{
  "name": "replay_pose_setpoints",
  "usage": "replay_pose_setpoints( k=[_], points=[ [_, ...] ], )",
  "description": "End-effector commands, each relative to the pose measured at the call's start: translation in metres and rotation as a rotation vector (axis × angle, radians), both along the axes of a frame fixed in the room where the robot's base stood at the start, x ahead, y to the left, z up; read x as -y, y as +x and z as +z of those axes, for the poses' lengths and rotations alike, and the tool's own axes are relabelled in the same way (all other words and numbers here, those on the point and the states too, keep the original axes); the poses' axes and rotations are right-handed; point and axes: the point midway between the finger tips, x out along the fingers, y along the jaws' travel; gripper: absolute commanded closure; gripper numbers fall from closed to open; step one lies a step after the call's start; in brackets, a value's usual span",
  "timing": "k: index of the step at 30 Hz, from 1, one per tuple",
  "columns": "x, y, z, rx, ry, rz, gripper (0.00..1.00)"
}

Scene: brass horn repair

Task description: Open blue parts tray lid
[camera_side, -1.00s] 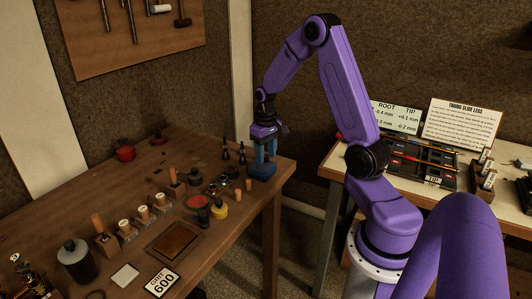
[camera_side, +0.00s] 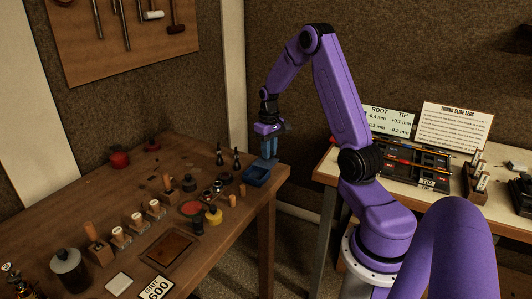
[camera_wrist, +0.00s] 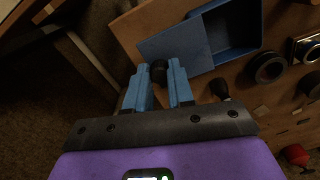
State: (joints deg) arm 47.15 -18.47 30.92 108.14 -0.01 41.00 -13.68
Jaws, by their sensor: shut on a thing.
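The blue parts tray (camera_side: 255,178) sits near the far right corner of the wooden bench. Its open inside shows in the wrist view (camera_wrist: 235,28). The flat blue lid (camera_wrist: 180,47) is off part of the tray's opening, on the left in the wrist view. My gripper (camera_wrist: 159,75) is shut on the dark round knob (camera_wrist: 159,68) at the lid's near edge. In the side view my gripper (camera_side: 269,148) is over the tray's back right side. The lid's exact tilt is hard to tell.
Two dark-handled tools (camera_side: 228,157) stand left of the tray. Small rings and jars (camera_side: 213,215) lie in front of it. The bench edge (camera_side: 270,195) is close on the right, with a gap before the second table (camera_side: 325,178).

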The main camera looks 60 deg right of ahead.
Motion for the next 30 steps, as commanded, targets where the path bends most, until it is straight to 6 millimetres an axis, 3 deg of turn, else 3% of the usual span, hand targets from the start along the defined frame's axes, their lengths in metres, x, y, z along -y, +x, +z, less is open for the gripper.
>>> replay_pose_setpoints(
  k=[5,6,7,8,20,30],
  points=[
    [0.0,0.001,0.001,0.005,-0.002,0.0,1.0],
    [0.0,0.001,0.001,0.004,-0.002,0.001,0.65],
    [0.0,0.001,0.001,0.004,-0.002,0.001,0.55],
    [0.0,0.001,0.001,0.004,-0.002,0.001,0.52],
    [0.0,0.001,0.007,0.003,-0.002,0.0,0.52],
    [0.0,0.002,0.07,0.008,-0.004,0.001,0.52]
  ],
)
